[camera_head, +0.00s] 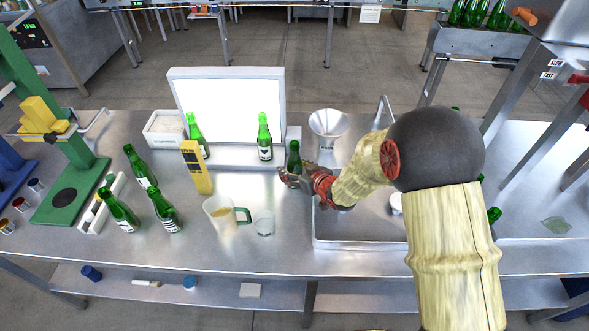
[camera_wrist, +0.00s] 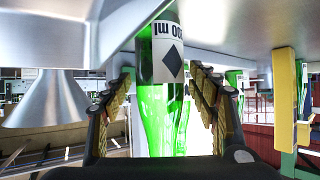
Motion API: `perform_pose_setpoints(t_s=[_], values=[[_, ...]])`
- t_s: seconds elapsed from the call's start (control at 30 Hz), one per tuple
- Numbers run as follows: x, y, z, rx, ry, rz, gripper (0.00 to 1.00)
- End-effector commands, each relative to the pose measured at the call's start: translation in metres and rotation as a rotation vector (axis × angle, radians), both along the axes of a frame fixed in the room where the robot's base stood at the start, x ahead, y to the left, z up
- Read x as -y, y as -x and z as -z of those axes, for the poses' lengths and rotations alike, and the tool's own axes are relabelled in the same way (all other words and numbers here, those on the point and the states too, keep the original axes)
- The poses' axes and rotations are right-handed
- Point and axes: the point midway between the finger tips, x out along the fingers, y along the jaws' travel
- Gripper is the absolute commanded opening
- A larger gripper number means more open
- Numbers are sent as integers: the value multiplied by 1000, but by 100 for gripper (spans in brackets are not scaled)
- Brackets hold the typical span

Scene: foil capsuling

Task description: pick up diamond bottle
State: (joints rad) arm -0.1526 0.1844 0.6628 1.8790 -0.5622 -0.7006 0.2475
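The diamond bottle (camera_wrist: 160,60) is green glass, with a white label bearing a black diamond and printed text ending in "ml". It shows upside down in the wrist view. In the head view a green bottle (camera_head: 293,155) stands in front of the light box, right beside my gripper (camera_head: 290,178), which hides its lower part. In the wrist view my gripper (camera_wrist: 162,85) is open, one finger on each side of the bottle. Narrow gaps show between the fingers and the glass.
A metal funnel (camera_head: 328,124) stands close behind on the right. Two green bottles (camera_head: 264,140) stand before the lit panel (camera_head: 228,100). A yellow device (camera_head: 196,168), a jug (camera_head: 222,215) and a glass (camera_head: 264,224) are to the left and front. A sink tray (camera_head: 360,245) lies right.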

Motion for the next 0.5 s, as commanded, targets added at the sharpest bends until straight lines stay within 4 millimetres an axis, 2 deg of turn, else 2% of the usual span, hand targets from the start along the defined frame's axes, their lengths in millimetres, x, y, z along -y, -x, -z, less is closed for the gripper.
perform_pose_setpoints(t_s=[0.5], values=[[0, 0, 0, 0, 0, 0, 28]])
